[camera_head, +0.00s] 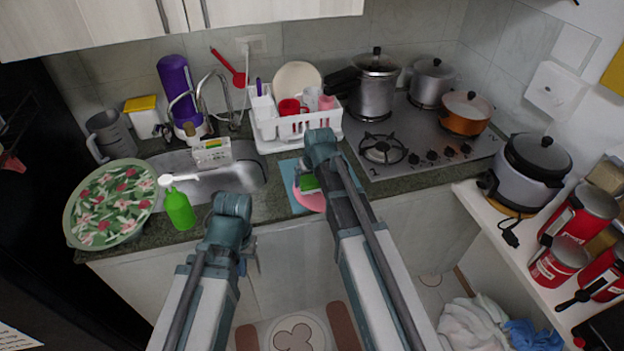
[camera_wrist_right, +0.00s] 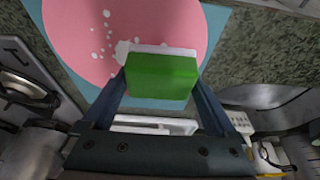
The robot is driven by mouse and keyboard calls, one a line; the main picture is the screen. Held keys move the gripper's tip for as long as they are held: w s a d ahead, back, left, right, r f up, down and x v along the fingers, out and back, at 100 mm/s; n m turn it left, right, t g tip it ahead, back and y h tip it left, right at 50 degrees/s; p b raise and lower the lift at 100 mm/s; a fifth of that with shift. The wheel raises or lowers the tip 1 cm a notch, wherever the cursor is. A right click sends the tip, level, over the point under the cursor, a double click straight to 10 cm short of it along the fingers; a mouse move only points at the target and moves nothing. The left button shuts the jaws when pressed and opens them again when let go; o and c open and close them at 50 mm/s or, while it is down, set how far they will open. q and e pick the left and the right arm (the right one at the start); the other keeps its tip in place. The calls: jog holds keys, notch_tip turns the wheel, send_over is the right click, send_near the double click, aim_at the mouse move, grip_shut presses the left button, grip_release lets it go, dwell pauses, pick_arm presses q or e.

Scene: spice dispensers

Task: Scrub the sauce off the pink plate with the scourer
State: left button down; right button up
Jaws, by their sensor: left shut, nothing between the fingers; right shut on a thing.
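The pink plate (camera_head: 311,202) lies on a blue mat (camera_head: 287,171) on the counter, partly hidden by my right arm in the head view. In the right wrist view the plate (camera_wrist_right: 75,30) shows white sauce spots (camera_wrist_right: 107,35) beside the scourer. My right gripper (camera_wrist_right: 160,88) is shut on the scourer (camera_wrist_right: 162,77), which is green with a white layer. The scourer is over the plate's edge; I cannot tell whether it touches. It also shows in the head view (camera_head: 309,183). My left gripper (camera_head: 250,262) is shut and empty, in front of the counter.
A green soap bottle (camera_head: 179,209) and a floral tray (camera_head: 75,235) stand left, near the sink (camera_head: 240,180). A white dish rack (camera_head: 268,134) with cups is behind the mat. The stove (camera_head: 425,165) with pots is to the right.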

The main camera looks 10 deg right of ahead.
jog(key=r+p, duration=0.2)
jog(key=r, duration=0.1)
jog(key=shift+s+d+r, duration=0.1)
jog(key=shift+d+r, duration=0.05)
jog(key=shift+d, duration=0.05)
notch_tip(320, 180, up, 4)
jog(key=p, duration=0.3)
jog(key=shift+f+p, duration=0.25)
jog(key=shift+p, duration=0.1)
jog(key=shift+f, duration=0.1)
